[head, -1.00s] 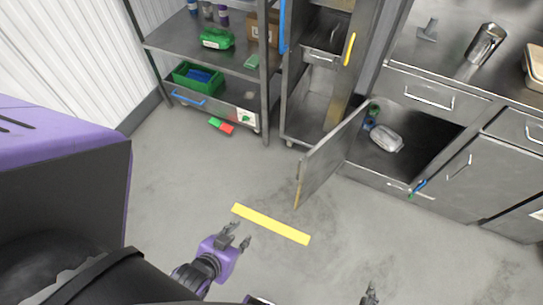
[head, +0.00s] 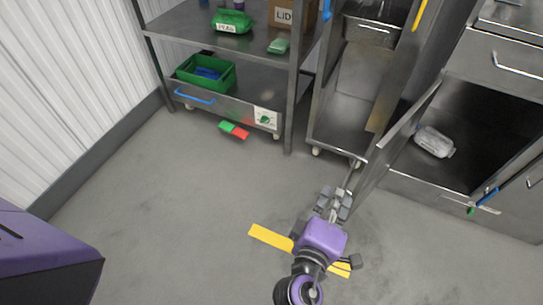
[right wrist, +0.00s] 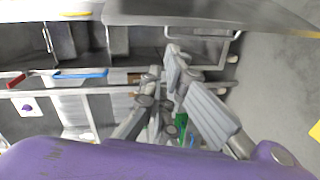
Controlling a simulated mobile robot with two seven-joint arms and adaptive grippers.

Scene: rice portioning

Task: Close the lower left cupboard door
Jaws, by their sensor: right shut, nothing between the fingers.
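The lower left cupboard door (head: 402,128) is a grey metal panel. It stands swung out from the steel counter, and the dark cupboard interior (head: 462,142) shows to its right. My right gripper (head: 335,198), purple with grey fingers, is low over the floor on the left, outer side of the door, beside its near free edge. It is shut and empty; I cannot tell whether it touches the door. In the right wrist view the grey fingers (right wrist: 190,88) show in the middle. A grey panel along the top there may be the door. My left gripper is not in view.
A clear container (head: 434,141) lies inside the cupboard. A blue and green item (head: 484,200) is at its front edge. A steel rack (head: 291,110) and a tall open cabinet (head: 345,118) stand behind. Yellow tape (head: 268,236) crosses the floor. Free floor lies left.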

